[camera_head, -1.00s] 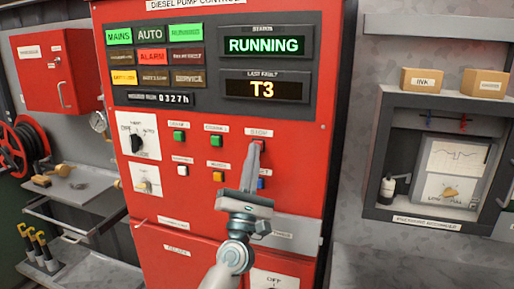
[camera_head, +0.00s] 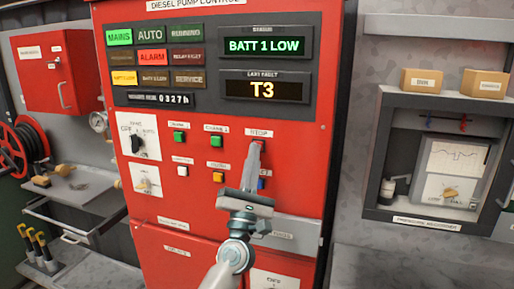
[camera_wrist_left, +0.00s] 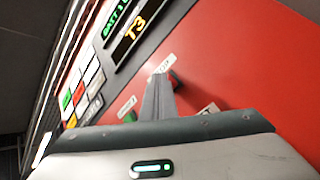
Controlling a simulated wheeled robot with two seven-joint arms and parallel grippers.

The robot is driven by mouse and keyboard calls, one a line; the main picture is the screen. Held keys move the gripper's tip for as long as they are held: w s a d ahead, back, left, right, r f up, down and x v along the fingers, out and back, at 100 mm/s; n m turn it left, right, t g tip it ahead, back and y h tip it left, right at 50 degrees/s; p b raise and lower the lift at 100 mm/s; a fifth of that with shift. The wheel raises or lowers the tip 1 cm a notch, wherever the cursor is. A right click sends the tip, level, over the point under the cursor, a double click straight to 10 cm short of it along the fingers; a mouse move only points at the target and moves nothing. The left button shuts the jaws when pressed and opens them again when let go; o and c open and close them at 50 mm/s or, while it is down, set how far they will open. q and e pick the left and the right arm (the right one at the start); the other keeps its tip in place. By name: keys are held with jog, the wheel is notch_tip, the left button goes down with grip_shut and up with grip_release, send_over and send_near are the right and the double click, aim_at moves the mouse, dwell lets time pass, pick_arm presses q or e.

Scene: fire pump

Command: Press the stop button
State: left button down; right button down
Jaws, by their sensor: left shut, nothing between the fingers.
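The red diesel pump control panel (camera_head: 300,170) fills the middle of the head view. Its red stop button (camera_head: 260,142) sits below a STOP label and is mostly covered by my left gripper's fingertips. My left gripper (camera_head: 257,150) is shut and empty, its narrow fingers pointing up at the button. In the left wrist view the closed fingertips (camera_wrist_left: 160,80) are right beside the red button (camera_wrist_left: 174,79). They look at or very near it; I cannot tell if they touch. The status display (camera_head: 264,46) reads BATT 1 LOW. My right gripper is not in view.
Two green buttons (camera_head: 216,141) sit left of the stop button, with white, orange and blue ones below. Selector knobs (camera_head: 138,140) are at the panel's left. A pressure recorder cabinet (camera_head: 380,215) stands right. A hose reel (camera_head: 18,150) and shelves are left.

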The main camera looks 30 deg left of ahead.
pick_arm(q)
jog(key=shift+s+d+p, duration=0.15)
jog(key=shift+s+p, duration=0.15)
jog(key=shift+s, duration=0.5)
jog(key=shift+s+d+p, duration=0.2)
jog(key=shift+s+p, duration=0.05)
jog(key=shift+s, duration=0.55)
jog(key=shift+s+d+p, duration=0.2)
jog(key=shift+s+p, duration=0.1)
jog(key=shift+s, duration=0.55)
jog(key=shift+s+d+p, duration=0.2)
jog(key=shift+s+p, duration=0.05)
jog(key=shift+s, duration=0.55)
